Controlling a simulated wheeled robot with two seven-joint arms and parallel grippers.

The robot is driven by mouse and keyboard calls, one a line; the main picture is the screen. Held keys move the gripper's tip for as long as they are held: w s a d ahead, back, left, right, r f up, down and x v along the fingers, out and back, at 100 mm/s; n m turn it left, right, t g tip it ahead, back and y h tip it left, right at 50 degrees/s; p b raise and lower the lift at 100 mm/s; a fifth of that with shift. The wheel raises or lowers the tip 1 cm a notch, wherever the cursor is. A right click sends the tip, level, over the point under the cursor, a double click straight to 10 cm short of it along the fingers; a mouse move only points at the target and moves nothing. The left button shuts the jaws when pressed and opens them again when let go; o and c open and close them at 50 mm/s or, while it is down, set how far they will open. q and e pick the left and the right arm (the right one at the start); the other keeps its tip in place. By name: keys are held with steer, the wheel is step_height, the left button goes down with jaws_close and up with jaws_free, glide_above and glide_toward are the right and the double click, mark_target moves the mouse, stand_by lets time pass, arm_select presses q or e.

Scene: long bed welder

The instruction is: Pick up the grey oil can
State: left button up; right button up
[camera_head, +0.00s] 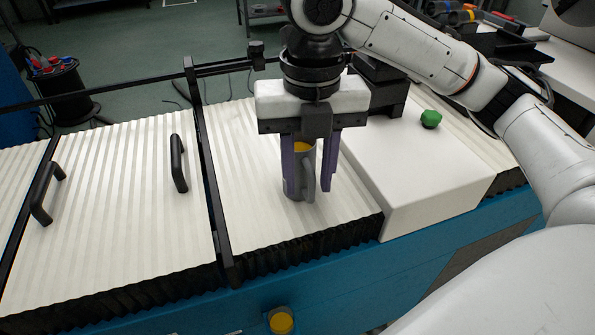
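The grey oil can (298,186) stands upright on the white ribbed cover, with a yellow top showing and its handle on the right side. My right gripper (311,172) is above it, pointing down, with purple fingers reaching down on either side of the can. The left finger overlaps the can's left side in the picture. The right finger stands a little apart from the handle, so the gripper looks open around the can. Whether the left finger touches the can cannot be told. My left gripper is not in view.
A white box-like block (425,180) with a green knob (430,119) is right of the can. Black handles (178,163) and a dark rail (207,175) are on the left. A yellow button (281,320) is on the blue front.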

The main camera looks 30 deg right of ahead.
mark_target(311, 198)
steer(key=f, duration=0.4)
steer(key=f+b, duration=0.1)
steer(key=f, duration=0.1)
steer(key=shift+w+d+f, duration=0.1)
steer(key=shift+d+f, duration=0.1)
steer(key=shift+d, duration=0.2)
jaws_close()
